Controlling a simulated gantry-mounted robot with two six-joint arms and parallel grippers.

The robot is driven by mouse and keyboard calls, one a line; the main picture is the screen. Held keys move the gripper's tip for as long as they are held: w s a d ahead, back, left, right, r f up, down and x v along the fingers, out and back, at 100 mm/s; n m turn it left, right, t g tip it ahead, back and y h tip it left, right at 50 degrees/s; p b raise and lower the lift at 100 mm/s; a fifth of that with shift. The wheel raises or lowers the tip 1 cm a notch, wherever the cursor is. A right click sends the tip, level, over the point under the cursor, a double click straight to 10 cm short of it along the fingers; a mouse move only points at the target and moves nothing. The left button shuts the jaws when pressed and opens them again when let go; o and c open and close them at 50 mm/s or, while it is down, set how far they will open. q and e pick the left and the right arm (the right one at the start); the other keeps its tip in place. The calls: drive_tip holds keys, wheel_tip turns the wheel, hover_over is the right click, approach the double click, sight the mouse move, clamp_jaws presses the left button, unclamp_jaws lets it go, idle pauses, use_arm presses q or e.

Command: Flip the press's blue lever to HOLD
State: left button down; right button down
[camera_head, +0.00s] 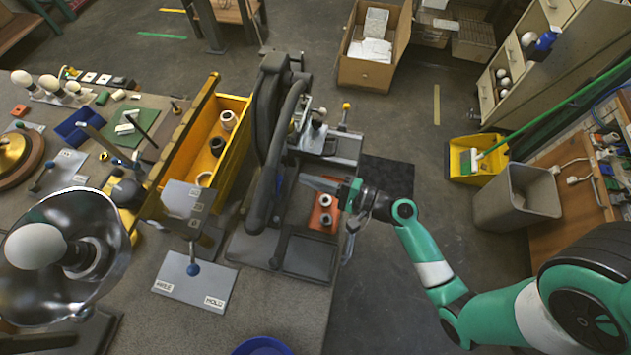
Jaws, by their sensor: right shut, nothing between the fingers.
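The blue lever knob (193,270) is on a thin rod over a grey plate (185,290) on the bench, in front of an upright grey panel (187,205). The plate has a HOLD label (214,302) at its right front and another small label (163,286) at its left, hard to read. From this angle the knob appears between the two labels; I cannot tell its exact setting. My right gripper (318,184) is shut and empty, pointing left beside the dark machine, well to the right of the lever. My left gripper is not in view.
A tall dark machine (267,150) stands between my right gripper and the lever. A yellow bin (236,155) is behind the panel. A shiny lamp shade with a bulb (35,247) stands at the left. A blue bowl (262,346) is at the front; bench near it is clear.

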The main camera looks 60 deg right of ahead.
sight(278, 188)
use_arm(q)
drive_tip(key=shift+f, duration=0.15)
use_arm(e)
drive_tip(key=w, duration=0.3)
drive_tip(key=w+a, duration=0.1)
drive_tip(key=w, duration=0.1)
drive_tip(key=shift+w+f, duration=0.15)
drive_tip(key=shift+w, duration=0.15)
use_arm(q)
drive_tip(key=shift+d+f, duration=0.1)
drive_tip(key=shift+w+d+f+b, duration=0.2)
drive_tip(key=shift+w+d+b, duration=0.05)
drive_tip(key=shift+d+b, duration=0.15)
use_arm(e)
drive_tip(key=shift+s+a+n, duration=0.1)
drive_tip(key=shift+a+n, duration=0.1)
drive_tip(key=shift+n, duration=0.2)
